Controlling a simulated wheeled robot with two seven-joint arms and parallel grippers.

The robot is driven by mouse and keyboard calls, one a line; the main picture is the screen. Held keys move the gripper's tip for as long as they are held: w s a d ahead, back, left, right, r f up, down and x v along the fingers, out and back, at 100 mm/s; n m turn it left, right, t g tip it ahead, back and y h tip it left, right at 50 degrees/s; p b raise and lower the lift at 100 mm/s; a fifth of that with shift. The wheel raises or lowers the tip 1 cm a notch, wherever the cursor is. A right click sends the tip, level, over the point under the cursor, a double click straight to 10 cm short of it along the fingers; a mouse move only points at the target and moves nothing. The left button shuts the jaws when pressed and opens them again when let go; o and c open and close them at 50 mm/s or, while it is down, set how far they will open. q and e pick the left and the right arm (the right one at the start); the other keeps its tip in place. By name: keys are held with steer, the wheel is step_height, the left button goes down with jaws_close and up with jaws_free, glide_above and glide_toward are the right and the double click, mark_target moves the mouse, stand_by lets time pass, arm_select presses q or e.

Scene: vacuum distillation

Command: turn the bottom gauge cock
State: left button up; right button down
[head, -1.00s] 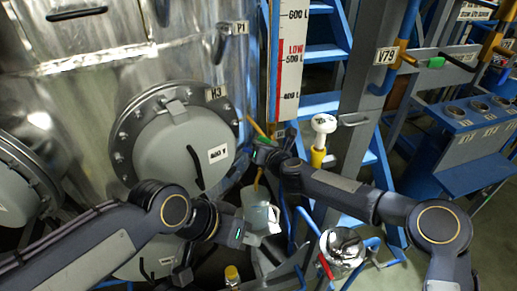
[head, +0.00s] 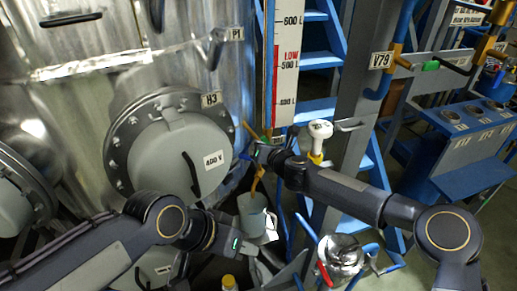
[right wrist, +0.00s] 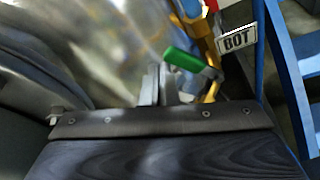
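The bottom gauge cock has a green lever handle (right wrist: 186,60) on a brass body (right wrist: 212,80), beside a BOT label, in the right wrist view. The fingers of my right gripper (right wrist: 160,86) are just left of and below the green handle; whether they touch it I cannot tell. In the head view my right gripper (head: 257,156) is at the foot of the level gauge, and it largely hides the cock. Its finger opening is unclear. My left gripper (head: 246,246) is low in front of the vessel, away from the cock, with its fingers hard to make out.
The metal vessel with its round hatch (head: 180,150) stands to the left. The level scale (head: 287,70) rises above the cock. A white-topped yellow fitting (head: 320,130), a grey bucket (head: 252,212) and blue ladder steps (head: 320,62) are close to my right arm.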

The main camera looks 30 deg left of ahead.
steer(key=shift+w+d+r, duration=0.5)
steer(key=shift+w+r, duration=0.1)
steer(key=shift+w+d, duration=0.1)
stand_by(0.3)
steer(key=b+v, duration=0.2)
steer(key=v, duration=0.5)
steer(key=shift+s+d+r+b, duration=0.2)
steer(key=shift+d+b, duration=0.1)
steer(key=shift+b, duration=0.05)
stand_by(0.5)
